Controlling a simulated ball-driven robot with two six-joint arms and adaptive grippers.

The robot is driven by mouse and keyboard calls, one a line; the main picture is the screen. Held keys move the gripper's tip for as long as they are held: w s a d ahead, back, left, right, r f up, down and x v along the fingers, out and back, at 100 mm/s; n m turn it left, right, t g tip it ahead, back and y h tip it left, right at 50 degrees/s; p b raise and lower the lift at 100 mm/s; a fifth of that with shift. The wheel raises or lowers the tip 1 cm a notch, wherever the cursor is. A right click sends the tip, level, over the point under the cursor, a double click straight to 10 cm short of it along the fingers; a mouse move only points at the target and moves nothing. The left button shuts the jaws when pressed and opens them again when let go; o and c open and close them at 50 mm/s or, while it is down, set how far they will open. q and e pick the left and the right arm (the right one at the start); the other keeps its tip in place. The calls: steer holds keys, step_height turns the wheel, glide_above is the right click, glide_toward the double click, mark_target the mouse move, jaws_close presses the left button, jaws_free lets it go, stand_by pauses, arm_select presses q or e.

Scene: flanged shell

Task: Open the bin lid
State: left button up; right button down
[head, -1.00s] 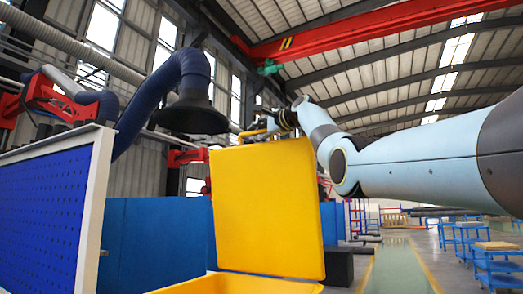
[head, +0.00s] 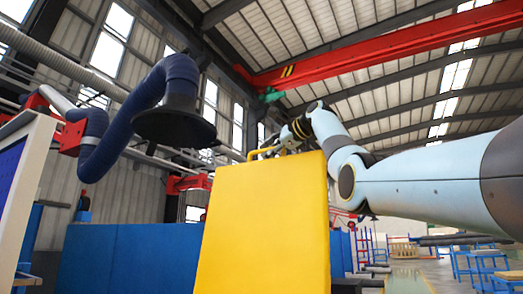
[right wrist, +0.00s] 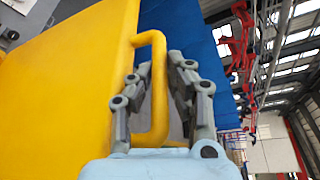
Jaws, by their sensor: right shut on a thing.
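The yellow bin lid (head: 262,230) stands raised and close to upright in the middle of the head view, its broad face toward me. Its yellow loop handle (head: 264,151) shows at the top edge, partly hidden by my right gripper (head: 287,146). In the right wrist view, the grey fingers of this gripper (right wrist: 163,70) lie on either side of the handle's bar (right wrist: 158,115); they are shut on it. The lid panel (right wrist: 70,85) fills the left of that view. The bin body is out of view. My left gripper is not in view.
A dark blue extraction arm with a black hood (head: 174,125) hangs left of the lid. Blue partitions (head: 130,258) stand behind it. A white-framed panel (head: 22,190) is at the far left. Blue carts (head: 487,264) stand at the far right, beside a clear aisle.

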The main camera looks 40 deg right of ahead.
steer(key=shift+d+r, duration=0.1)
stand_by(0.3)
steer(key=c, duration=1.7)
jaws_free()
steer(key=shift+o, duration=0.7)
steer(key=shift+s+d, duration=0.1)
steer(key=shift+d, duration=0.1)
steer(key=s+r, duration=0.1)
steer(key=s, duration=1)
steer(key=shift+d+r, duration=0.35)
steer(key=shift+r, duration=0.05)
steer(key=shift+s, duration=0.1)
